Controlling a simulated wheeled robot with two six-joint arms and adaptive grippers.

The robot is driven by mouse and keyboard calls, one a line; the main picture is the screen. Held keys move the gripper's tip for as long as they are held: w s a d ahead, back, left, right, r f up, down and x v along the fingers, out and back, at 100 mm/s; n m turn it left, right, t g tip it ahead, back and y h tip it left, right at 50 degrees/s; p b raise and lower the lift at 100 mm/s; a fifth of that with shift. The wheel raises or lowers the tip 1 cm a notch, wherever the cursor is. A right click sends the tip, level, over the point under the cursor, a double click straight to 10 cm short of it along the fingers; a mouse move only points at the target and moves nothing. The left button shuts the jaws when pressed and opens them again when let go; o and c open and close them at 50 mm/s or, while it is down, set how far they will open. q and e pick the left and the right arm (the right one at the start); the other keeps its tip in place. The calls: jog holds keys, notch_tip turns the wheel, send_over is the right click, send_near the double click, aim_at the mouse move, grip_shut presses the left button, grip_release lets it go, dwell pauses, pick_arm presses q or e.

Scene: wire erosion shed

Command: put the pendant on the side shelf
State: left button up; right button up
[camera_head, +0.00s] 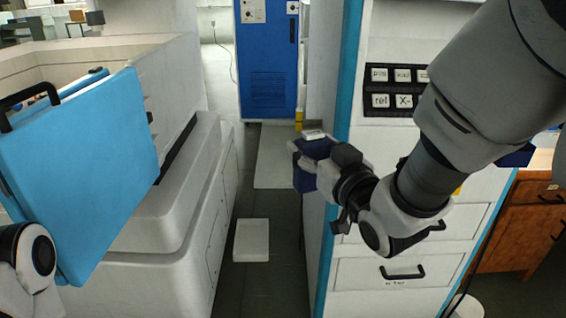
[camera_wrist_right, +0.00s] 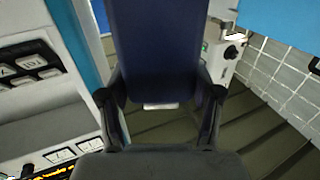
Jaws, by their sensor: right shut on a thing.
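My right gripper (camera_head: 318,166) is shut on a dark blue box-like thing, which I take to be the pendant (camera_head: 304,178), and holds it up beside the left edge of the white control cabinet. In the right wrist view the pendant (camera_wrist_right: 155,50) is a broad dark blue slab between the two fingers of the right gripper (camera_wrist_right: 160,108). Its other face is hidden. My left arm shows only at the lower left edge, and its gripper is out of view. I cannot make out the side shelf with certainty.
The white cabinet (camera_head: 372,245) with blue edging, keys and drawers stands at the right. A light blue panel (camera_head: 85,165) and a white machine body (camera_head: 165,270) stand at the left. A narrow floor aisle holds a white slab (camera_head: 251,240). A blue cabinet (camera_head: 267,60) stands behind.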

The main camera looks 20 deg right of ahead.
jog(key=shift+w+d+r+p, duration=0.1)
jog(key=shift+w+r+p, duration=0.4)
jog(key=shift+p, duration=1.65)
jog(key=shift+w+d+r+p, duration=0.1)
jog(key=shift+w+r+p, duration=0.4)
jog(key=shift+p, duration=1.6)
jog(key=w+f, duration=0.2)
jog(key=w, duration=0.2)
jog(key=w+d+f+p, duration=0.1)
jog(key=w+f, duration=0.1)
jog(key=w, duration=0.3)
jog(key=w+f+p, duration=0.1)
jog(key=w+f, duration=0.1)
jog(key=w, duration=0.2)
jog(key=shift+w+d+f, duration=0.15)
jog(key=shift+w+d, duration=0.1)
jog(key=shift+d, duration=0.05)
jog(key=shift+w+f, duration=0.15)
jog(key=shift+f, duration=0.15)
jog(key=o, duration=1.3)
jog(key=shift+o, duration=0.2)
